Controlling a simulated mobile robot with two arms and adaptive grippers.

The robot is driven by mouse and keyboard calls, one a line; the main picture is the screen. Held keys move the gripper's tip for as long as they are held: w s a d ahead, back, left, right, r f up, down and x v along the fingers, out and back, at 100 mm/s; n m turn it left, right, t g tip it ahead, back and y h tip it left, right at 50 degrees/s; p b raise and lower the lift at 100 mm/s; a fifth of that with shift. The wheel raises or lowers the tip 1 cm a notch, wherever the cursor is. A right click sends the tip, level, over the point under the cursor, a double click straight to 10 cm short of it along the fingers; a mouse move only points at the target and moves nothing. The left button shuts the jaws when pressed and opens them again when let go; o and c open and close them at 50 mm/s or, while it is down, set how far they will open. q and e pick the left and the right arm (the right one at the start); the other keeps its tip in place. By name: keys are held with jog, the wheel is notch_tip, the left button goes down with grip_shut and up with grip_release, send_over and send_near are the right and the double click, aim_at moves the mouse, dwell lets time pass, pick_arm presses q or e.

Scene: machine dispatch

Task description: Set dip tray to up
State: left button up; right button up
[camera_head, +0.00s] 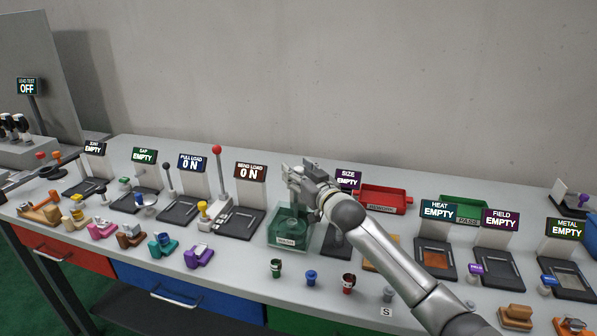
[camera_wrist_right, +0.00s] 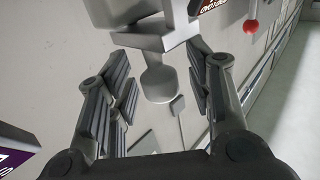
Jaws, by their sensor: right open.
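A green see-through tank (camera_head: 289,226) with a small label on its front stands in the middle of the bench; I take it to be the dip station. My right gripper (camera_head: 308,178) is above the tank, its arm coming in from the lower right. In the right wrist view the right gripper (camera_wrist_right: 160,95) has its fingers spread wide. A pale grey rounded knob (camera_wrist_right: 159,83) under a block shows between them, with gaps on both sides. The tray inside the tank cannot be made out clearly. My left gripper is not in view.
A red-ball lever (camera_head: 217,150) stands left of the gripper, beside the bend load screen (camera_head: 250,171). A red bin (camera_head: 384,199) lies behind my right arm. Several stations line both sides.

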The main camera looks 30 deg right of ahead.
grip_shut()
dwell(0.3)
jog(key=shift+r, duration=0.1)
